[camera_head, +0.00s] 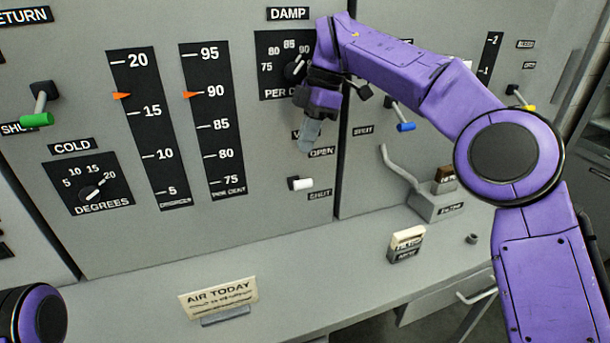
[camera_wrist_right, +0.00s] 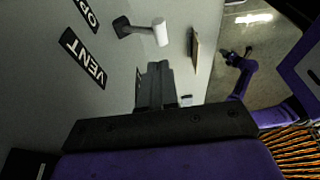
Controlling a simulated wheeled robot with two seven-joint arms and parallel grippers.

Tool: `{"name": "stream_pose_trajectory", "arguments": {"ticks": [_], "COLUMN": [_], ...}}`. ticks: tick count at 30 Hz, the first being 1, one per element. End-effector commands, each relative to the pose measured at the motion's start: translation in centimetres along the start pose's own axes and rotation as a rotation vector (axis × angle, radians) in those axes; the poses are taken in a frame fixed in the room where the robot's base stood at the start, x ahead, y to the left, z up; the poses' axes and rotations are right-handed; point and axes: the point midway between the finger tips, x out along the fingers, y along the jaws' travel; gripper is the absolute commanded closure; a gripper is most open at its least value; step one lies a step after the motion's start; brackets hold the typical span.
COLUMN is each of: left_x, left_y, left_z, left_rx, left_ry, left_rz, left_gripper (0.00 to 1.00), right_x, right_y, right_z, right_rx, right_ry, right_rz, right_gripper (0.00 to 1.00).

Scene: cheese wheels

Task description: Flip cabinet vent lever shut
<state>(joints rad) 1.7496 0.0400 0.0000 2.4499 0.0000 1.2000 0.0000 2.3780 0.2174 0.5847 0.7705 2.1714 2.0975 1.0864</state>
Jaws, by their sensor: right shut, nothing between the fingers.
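The vent lever (camera_head: 302,184) has a short white handle on a dark mount on the grey cabinet face. In the head view it sits between the OPEN label (camera_head: 322,152) and the SHUT label (camera_head: 320,195), nearer SHUT; I cannot tell its exact setting. My right gripper (camera_head: 309,137) is shut and empty, just above the lever, pointing down and covering part of the VENT label. In the right wrist view the fingers (camera_wrist_right: 154,78) are together, and the white handle (camera_wrist_right: 160,32) shows beyond their tips, apart from them. My left gripper is out of view.
The damp dial (camera_head: 295,68) is behind my right wrist. A blue-tipped lever (camera_head: 405,127) and a bent metal handle (camera_head: 398,165) are to the right. An AIR TODAY card (camera_head: 218,297) and a small labelled block (camera_head: 406,244) stand on the ledge below. The panel left of the lever is flat.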

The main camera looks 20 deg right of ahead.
Motion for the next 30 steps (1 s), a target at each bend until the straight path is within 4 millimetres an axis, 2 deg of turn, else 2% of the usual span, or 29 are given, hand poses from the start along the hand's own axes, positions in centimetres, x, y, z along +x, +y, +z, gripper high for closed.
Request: {"name": "stream_pose_trajectory", "arguments": {"ticks": [1, 3, 10, 23, 30], "left_x": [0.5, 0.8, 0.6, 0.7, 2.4], "left_y": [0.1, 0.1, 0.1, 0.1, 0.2], "left_z": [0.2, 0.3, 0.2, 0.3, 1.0], "left_rx": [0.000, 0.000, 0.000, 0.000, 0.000], "left_ry": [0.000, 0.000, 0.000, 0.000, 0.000], "left_rz": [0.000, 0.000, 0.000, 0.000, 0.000], "left_gripper": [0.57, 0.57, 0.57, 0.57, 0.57], "right_x": [1.4, 2.7, 5.4, 5.9, 6.3], "right_y": [0.0, -0.1, -0.2, -0.2, 0.2], "right_z": [0.1, 0.1, 1.0, 1.2, 2.3], "right_rx": [-0.001, -0.001, -0.001, 0.000, 0.004], "right_ry": [-0.001, 0.000, -0.001, 0.000, 0.000], "right_rz": [-0.002, -0.002, -0.001, 0.001, 0.044], "right_gripper": [1.00, 1.00, 1.00, 1.00, 1.00]}}
